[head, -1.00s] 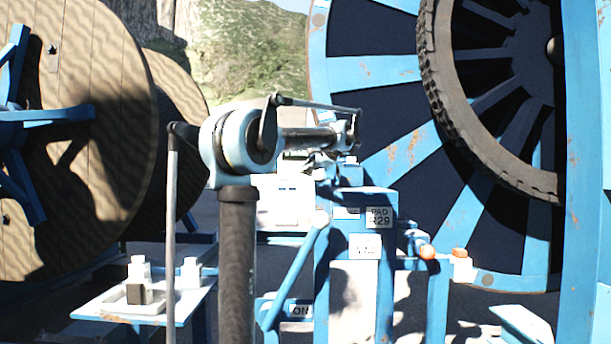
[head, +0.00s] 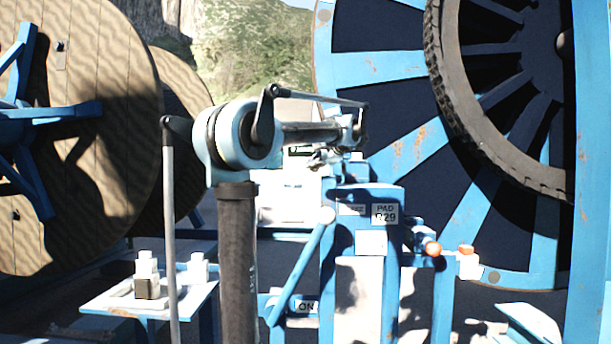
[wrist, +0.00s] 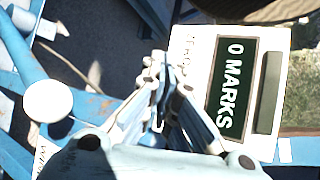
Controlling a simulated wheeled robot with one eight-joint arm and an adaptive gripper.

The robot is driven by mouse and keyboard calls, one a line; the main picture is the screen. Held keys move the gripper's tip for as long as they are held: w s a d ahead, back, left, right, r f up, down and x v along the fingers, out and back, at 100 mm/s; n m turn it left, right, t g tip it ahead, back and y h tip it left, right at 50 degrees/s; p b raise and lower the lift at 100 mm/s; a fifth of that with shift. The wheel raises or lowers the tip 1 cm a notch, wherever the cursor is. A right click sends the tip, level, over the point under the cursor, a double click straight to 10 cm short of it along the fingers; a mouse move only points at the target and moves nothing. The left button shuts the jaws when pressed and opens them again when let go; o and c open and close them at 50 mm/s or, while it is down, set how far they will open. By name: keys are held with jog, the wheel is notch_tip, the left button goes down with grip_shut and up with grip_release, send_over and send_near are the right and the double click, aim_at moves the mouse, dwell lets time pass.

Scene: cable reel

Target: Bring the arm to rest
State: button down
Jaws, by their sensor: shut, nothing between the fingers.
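My gripper (wrist: 165,88) is shut and empty in the lower middle of the wrist view, its pale blue fingers together. In the head view my gripper (head: 322,157) is small and partly hidden by my arm, above and left of the blue stand with the "PAD R29" label (head: 385,213). In the wrist view a white box with a "0 MARKS" display (wrist: 232,85) lies beyond the fingers. I cannot tell its exact distance, and I see no contact.
A blue lever with a white knob (head: 327,215) stands close below my gripper; the knob also shows in the wrist view (wrist: 48,101). Large reels (head: 90,150) and a blue spoked wheel (head: 400,150) flank the arm.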

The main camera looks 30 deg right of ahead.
jog(key=s+a+f+n+g+y, duration=0.1)
jog(key=a+f+n+g, duration=0.1)
jog(key=a+f, duration=0.45)
jog(key=a+f+n+g, duration=0.1)
jog(key=a+f+n, duration=0.15)
jog(key=a, duration=0.75)
jog(key=s+a+f+n+g+y, duration=0.1)
jog(key=a+f+n+g, duration=0.1)
jog(key=a+f, duration=0.45)
jog(key=s+a+f+n+g, duration=0.1)
jog(key=s+a+f+n, duration=0.2)
jog(key=s+a+f, duration=0.35)
jog(key=s+a+f+n+g, duration=0.2)
jog(key=s+a+f+n, duration=0.1)
jog(key=a+f, duration=0.5)
jog(key=s+a+f+n+g+h, duration=0.1)
jog(key=s+a+f+n+h, duration=0.1)
jog(key=s+f, duration=0.7)
jog(key=s+a+f+n+g+h, duration=0.1)
jog(key=s+a+f+n, duration=0.3)
jog(key=s+f, duration=0.5)
notch_tip(320, 180, down, 3)
jog(key=shift+a+r+n+g+h, duration=0.2)
jog(key=shift+a+n+g+h, duration=0.15)
jog(key=shift+n, duration=0.5)
jog(key=shift+d, duration=0.1)
